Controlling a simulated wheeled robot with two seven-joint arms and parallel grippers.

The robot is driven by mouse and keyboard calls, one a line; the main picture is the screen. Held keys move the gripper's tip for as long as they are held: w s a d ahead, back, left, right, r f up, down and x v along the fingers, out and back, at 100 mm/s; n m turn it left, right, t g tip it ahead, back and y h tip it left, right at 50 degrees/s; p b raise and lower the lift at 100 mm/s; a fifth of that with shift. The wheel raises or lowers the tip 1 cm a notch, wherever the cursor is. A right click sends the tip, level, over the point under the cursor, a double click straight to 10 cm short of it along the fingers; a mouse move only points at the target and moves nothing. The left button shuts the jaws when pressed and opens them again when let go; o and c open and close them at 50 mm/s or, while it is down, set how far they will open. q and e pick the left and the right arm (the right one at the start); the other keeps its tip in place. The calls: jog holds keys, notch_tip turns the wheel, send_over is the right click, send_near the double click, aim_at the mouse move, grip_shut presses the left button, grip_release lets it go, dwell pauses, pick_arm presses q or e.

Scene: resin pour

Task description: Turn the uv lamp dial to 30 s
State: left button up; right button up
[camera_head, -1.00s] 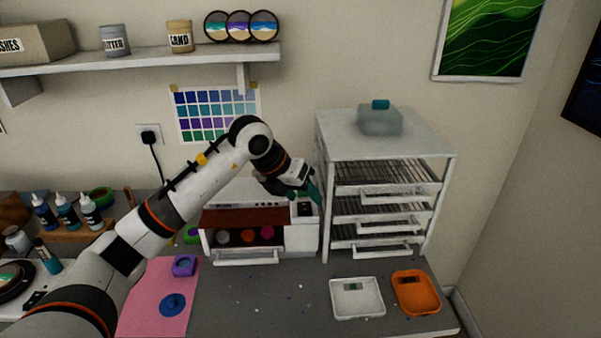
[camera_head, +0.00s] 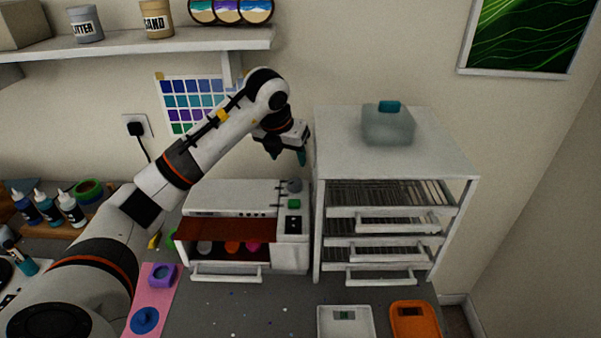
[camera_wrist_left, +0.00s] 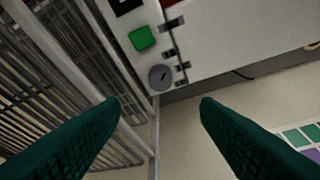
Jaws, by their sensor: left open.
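The UV lamp (camera_head: 235,198) is a white box with a dark red front window and a drawer handle below. Its dial (camera_head: 294,186) is a grey round knob on top of the right-hand panel, behind a green button (camera_head: 294,203). In the left wrist view the dial (camera_wrist_left: 161,78) is in full view beside the green button (camera_wrist_left: 142,38); its setting is too small to read. My left gripper (camera_head: 288,154) is open and empty, above and apart from the dial. Its teal fingers (camera_wrist_left: 160,108) stand wide apart in the wrist view. My right gripper is out of view.
A white rack (camera_head: 318,220) with wire shelves stands close on the lamp's right, with a translucent container (camera_head: 387,127) on top. A wall shelf (camera_head: 190,43) hangs above left. A white tray (camera_head: 345,323) and an orange tray (camera_head: 414,320) lie at the front right.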

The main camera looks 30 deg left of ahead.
pick_arm(q)
jog(key=p, duration=0.2)
send_near(295, 181)
notch_tip(295, 181, down, 2)
jog(key=shift+w+f, duration=0.1)
jog(key=shift+f, duration=0.05)
jog(key=x, duration=0.5)
jog(key=shift+w+f+p, duration=0.2)
jog(key=shift+w+p, duration=0.15)
jog(key=shift+w, duration=0.1)
jog(key=shift+a+f, duration=0.1)
jog(key=shift+f, duration=0.25)
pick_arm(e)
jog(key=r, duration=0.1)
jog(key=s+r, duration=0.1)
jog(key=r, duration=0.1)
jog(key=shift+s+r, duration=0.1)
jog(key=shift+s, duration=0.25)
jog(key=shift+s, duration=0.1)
pick_arm(q)
jog(key=shift+c, duration=0.3)
jog(key=shift+w, duration=0.1)
jog(key=c, duration=0.9)
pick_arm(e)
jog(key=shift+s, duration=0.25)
